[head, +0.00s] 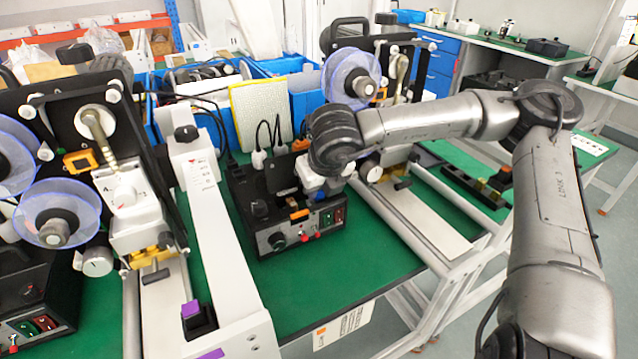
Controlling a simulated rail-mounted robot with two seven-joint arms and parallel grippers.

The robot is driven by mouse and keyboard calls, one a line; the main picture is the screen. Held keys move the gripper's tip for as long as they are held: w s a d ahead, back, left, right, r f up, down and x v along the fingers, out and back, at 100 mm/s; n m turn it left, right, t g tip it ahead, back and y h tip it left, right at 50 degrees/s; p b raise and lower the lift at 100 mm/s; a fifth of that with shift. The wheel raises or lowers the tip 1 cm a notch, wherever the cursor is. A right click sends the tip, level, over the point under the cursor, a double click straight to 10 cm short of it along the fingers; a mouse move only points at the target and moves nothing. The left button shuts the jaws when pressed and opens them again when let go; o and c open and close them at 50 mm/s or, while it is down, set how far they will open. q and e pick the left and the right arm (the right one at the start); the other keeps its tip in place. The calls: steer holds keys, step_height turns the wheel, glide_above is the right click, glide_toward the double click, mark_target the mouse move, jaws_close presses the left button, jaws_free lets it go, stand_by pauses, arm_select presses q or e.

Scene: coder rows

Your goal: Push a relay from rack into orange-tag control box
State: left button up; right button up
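The black control box (265,240) stands on the green bench in the middle. My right gripper (318,187) points down at the top of the box. Its fingers are mostly hidden and too small to read, so I cannot tell what is between them. No relay can be made out clearly. My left gripper is out of view.
Reel machines with blue spools (60,212) stand left and behind the box. A white rail (215,235) runs along its left side. A second black box (40,300) is at lower left. A black rack-like tray (470,187) lies on the bench at right, behind my arm.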

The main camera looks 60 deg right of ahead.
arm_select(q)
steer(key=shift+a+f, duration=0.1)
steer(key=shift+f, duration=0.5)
arm_select(e)
steer(key=shift+a+f, duration=0.1)
steer(key=shift+f, duration=1.05)
steer(key=o, duration=0.5)
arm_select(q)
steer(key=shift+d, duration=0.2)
arm_select(e)
steer(key=o, duration=0.5)
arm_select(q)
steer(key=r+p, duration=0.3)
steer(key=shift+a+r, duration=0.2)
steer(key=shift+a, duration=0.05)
arm_select(e)
steer(key=v, duration=1)
steer(key=shift+w+d+r, duration=0.2)
steer(key=shift+w+d, duration=0.1)
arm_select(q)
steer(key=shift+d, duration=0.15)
